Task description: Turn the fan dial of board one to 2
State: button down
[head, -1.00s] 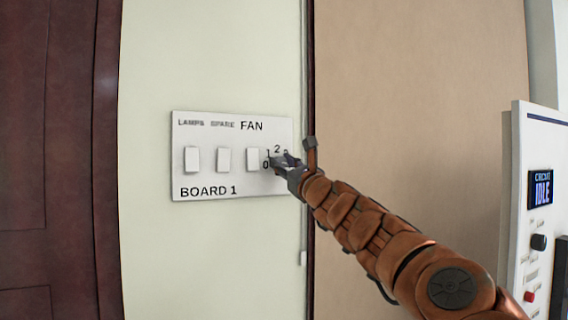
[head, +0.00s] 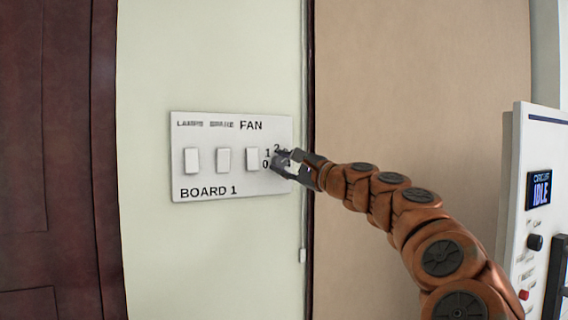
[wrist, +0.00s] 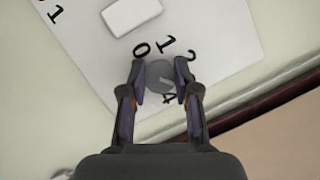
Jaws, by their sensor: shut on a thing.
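Board one (head: 205,182) is a white wall plate marked BOARD 1, with three white rocker switches and the word FAN above its right part. The fan dial (wrist: 159,76) is a small round grey knob at the board's right side. The figures 0, 1, 2 and 4 show around it in the wrist view; the 3 is hidden. I cannot tell where the dial points. My gripper (wrist: 159,67) is shut on the dial, one finger on each side. In the head view my gripper (head: 279,160) reaches in from the right and mostly covers the dial.
A dark red door (head: 55,150) stands at the left. A thin white cable and a dark edge run down the wall right of the board. A white panel (head: 540,140) at the far right has an IDLE display (head: 540,189), a black knob and a red button.

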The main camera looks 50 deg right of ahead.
jog(key=n+g, duration=0.1)
jog(key=n, duration=0.1)
jog(key=n+g+b, duration=0.1)
jog(key=n, duration=0.2)
jog(key=shift+d+n+y, duration=0.1)
jog(key=shift+n+y, duration=0.2)
jog(key=shift+n+g+b, duration=0.3)
jog(key=shift+n+g, duration=0.5)
jog(key=shift+n, duration=1.1)
jog(key=c, duration=0.8)
grip_release()
jog(key=shift+c, duration=0.2)
jog(key=s+r, duration=0.2)
jog(key=s, duration=1)
jog(key=shift+d+f, duration=0.1)
